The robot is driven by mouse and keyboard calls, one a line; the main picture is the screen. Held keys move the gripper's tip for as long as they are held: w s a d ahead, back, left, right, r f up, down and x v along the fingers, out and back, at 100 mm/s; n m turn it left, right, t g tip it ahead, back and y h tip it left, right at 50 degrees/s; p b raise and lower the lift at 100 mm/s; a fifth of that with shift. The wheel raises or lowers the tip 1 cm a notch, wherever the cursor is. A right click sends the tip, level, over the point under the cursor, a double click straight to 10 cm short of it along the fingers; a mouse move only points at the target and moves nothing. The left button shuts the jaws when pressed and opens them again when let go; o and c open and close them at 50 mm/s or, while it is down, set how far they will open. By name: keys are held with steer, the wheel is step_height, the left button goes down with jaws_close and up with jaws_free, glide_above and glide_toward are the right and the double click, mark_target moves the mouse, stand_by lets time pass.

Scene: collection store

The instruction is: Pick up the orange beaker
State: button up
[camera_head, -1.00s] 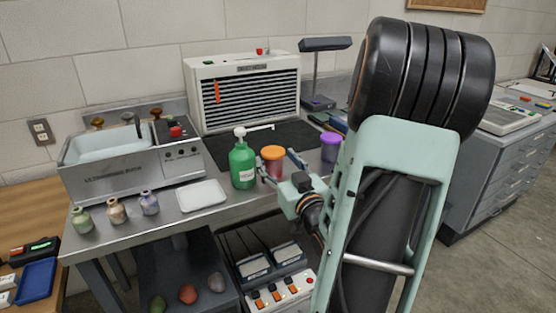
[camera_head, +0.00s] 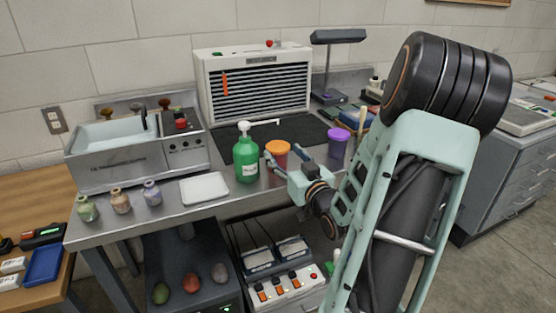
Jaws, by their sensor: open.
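The orange beaker (camera_head: 278,152) stands upright on the metal bench, between a green pump bottle (camera_head: 246,160) on its left and a purple beaker (camera_head: 338,143) on its right. It has an orange top and a darker reddish body. My gripper (camera_head: 287,159) is open at the beaker's near side, with one finger toward its left and the other toward its right. The fingers partly cover the beaker's lower part. I cannot tell whether they touch it.
The ultrasonic bath (camera_head: 130,163) and a white tray (camera_head: 204,188) are to the left. Several small vases (camera_head: 121,201) stand near the front edge. A lamp stand (camera_head: 327,70) is at the back right.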

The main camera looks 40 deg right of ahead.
mark_target(274, 142)
steer(key=x, duration=0.4)
steer(key=shift+w, duration=0.2)
steer(key=shift+c, duration=0.2)
steer(key=shift+r, duration=0.1)
steer(key=c, duration=1.1)
steer(key=shift+o, duration=0.2)
steer(key=shift+r, duration=0.2)
